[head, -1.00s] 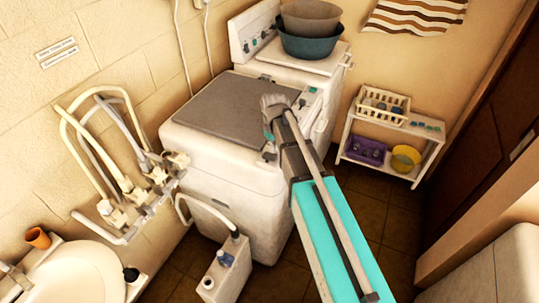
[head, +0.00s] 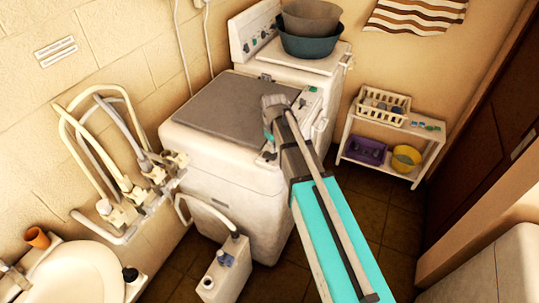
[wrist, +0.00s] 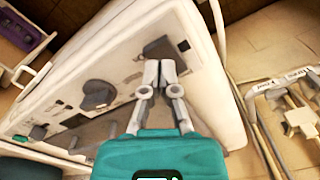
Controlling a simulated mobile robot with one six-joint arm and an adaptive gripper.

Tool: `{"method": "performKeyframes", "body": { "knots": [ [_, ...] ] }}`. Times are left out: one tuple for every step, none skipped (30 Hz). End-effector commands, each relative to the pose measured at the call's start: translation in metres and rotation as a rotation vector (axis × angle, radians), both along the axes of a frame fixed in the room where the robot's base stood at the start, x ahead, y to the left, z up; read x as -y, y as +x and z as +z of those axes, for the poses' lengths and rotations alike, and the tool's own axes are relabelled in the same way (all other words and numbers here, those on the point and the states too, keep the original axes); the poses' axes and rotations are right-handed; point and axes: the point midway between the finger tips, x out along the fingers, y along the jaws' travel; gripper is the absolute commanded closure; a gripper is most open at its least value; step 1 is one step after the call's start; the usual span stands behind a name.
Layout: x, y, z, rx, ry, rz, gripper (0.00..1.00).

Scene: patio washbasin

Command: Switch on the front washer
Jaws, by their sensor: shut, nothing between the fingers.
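The front washer (head: 222,180) is a white box with a grey lid (head: 220,108), standing nearer than a second white machine. Its control panel (head: 305,103) runs along the right side of the top, mostly behind my arm in the head view. In the wrist view the panel (wrist: 125,75) shows a dark round knob (wrist: 97,95), a dark rectangular part (wrist: 165,48) and a green button (wrist: 38,132). My gripper (wrist: 160,72) is shut and empty, its tips over the panel just below the dark rectangular part. I cannot tell whether they touch. The gripper also shows in the head view (head: 272,104).
The rear machine (head: 285,62) carries stacked bowls (head: 308,45). Pipes and taps (head: 120,165) line the left wall beside a basin (head: 80,275). A white container (head: 225,270) stands before the washer. A white shelf (head: 385,165) stands at right, with bare floor before it.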

Motion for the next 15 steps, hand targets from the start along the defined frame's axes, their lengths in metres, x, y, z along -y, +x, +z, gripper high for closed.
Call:
{"method": "performKeyframes", "body": {
  "knots": [
    [0.0000, 0.0000, -0.0011, 0.000, 0.000, 0.000, 1.00],
    [0.0000, 0.0000, -0.0015, 0.000, 0.000, 0.000, 1.00],
    [0.0000, 0.0000, -0.0019, 0.000, 0.000, 0.000, 1.00],
    [0.0000, 0.0000, -0.0022, 0.000, 0.000, 0.000, 1.00],
    [0.0000, 0.0000, -0.0025, 0.000, 0.000, 0.000, 1.00],
    [0.0000, 0.0000, -0.0029, 0.000, 0.000, 0.000, 1.00],
    [0.0000, 0.0000, -0.0032, 0.000, 0.000, 0.000, 1.00],
    [0.0000, 0.0000, -0.0035, 0.000, 0.000, 0.000, 1.00],
    [0.0000, 0.0000, -0.0040, 0.000, 0.000, 0.000, 1.00],
    [0.0000, 0.0000, -0.0043, 0.000, 0.000, 0.000, 1.00],
    [0.0000, 0.0000, -0.0046, 0.000, 0.000, 0.000, 1.00],
    [0.0000, 0.0000, -0.0050, 0.000, 0.000, 0.000, 1.00],
    [0.0000, 0.0000, -0.0053, 0.000, 0.000, 0.000, 1.00],
    [0.0000, 0.0000, -0.0056, 0.000, 0.000, 0.000, 1.00],
    [0.0001, -0.0001, -0.0061, 0.000, 0.000, 0.000, 1.00]
  ]
}}
